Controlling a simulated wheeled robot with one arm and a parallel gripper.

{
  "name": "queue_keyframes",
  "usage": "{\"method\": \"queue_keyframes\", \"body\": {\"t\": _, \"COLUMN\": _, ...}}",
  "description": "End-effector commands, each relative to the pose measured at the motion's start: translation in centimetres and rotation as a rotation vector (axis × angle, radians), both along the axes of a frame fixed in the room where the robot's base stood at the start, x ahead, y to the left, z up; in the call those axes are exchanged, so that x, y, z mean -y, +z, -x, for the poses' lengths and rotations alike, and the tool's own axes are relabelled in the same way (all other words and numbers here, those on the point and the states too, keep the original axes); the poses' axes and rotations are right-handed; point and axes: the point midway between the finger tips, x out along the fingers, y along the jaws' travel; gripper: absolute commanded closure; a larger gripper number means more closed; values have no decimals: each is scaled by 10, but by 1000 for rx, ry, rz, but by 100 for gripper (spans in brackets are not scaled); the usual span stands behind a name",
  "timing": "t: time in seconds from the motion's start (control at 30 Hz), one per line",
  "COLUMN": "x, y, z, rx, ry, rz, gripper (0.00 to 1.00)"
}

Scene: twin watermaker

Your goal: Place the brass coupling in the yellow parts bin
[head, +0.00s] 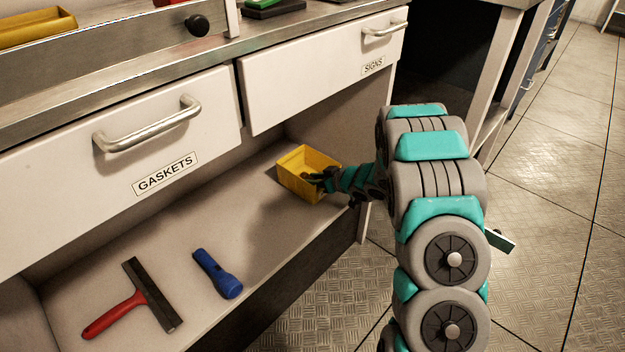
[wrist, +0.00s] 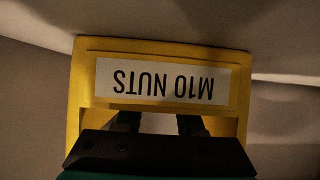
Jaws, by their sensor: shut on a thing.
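The yellow parts bin (head: 292,178) stands on the low shelf under the drawers, at its right end. In the wrist view the bin (wrist: 155,48) carries an upside-down label reading M10 NUTS. In the wrist view my gripper's fingers (wrist: 161,123) are a little apart, at the opening below the label. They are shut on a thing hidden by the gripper. I take it to be the brass coupling, but no brass shows in either view.
A blue flashlight (head: 218,274) and a red-handled squeegee (head: 136,304) lie on the shelf to the left. The GASKETS drawer (head: 110,200) and SIGNS drawer (head: 310,75) overhang the shelf. The shelf between flashlight and bin is clear. Open floor (head: 560,200) lies on the right.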

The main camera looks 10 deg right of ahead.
Motion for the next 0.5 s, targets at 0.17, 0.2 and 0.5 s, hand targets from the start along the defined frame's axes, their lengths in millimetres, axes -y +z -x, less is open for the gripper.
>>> {"method": "queue_keyframes", "body": {"t": 0.17, "x": 0, "y": -3, "z": 0, "rx": 0, "ry": 0, "rz": 0, "gripper": 57}}
{"method": "queue_keyframes", "body": {"t": 0.2, "x": 0, "y": -2, "z": 0, "rx": 0, "ry": 0, "rz": 0, "gripper": 53}}
{"method": "queue_keyframes", "body": {"t": 0.5, "x": 0, "y": -2, "z": 0, "rx": 0, "ry": 0, "rz": 0, "gripper": 32}}
